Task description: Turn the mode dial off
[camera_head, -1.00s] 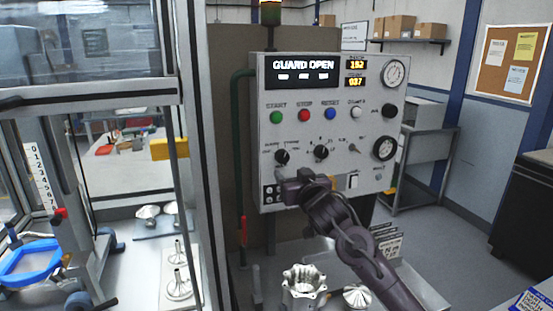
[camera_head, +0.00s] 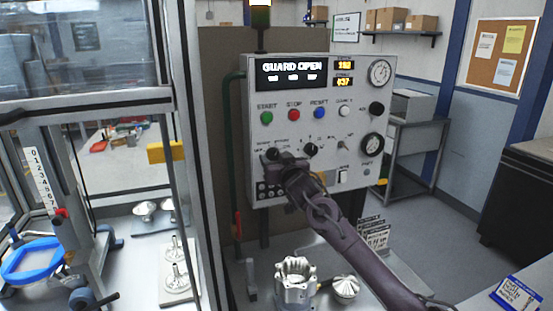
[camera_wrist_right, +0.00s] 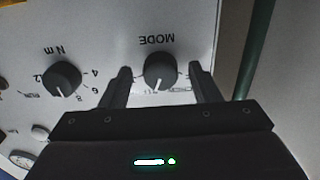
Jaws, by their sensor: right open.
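The mode dial (camera_wrist_right: 160,72) is a black round knob with a white pointer line, on the pale control panel (camera_head: 330,190). In the right wrist view the panel's lettering is upside down, and the pointer is toward the bottom of the picture. My right gripper (camera_wrist_right: 161,86) is open, with one finger on each side of the dial; I cannot tell whether either finger touches it. In the head view my right gripper (camera_head: 271,158) covers most of the dial. The lettering by the pointer is too small to read fully. My left gripper is not in view.
A second black dial (camera_wrist_right: 62,78), marked N m, sits beside the mode dial. Green, red and blue buttons (camera_head: 320,113) are above. The display (camera_head: 290,72) reads GUARD OPEN. A machined housing (camera_head: 295,283) stands on the bench below. A green pipe (camera_head: 232,150) runs left of the panel.

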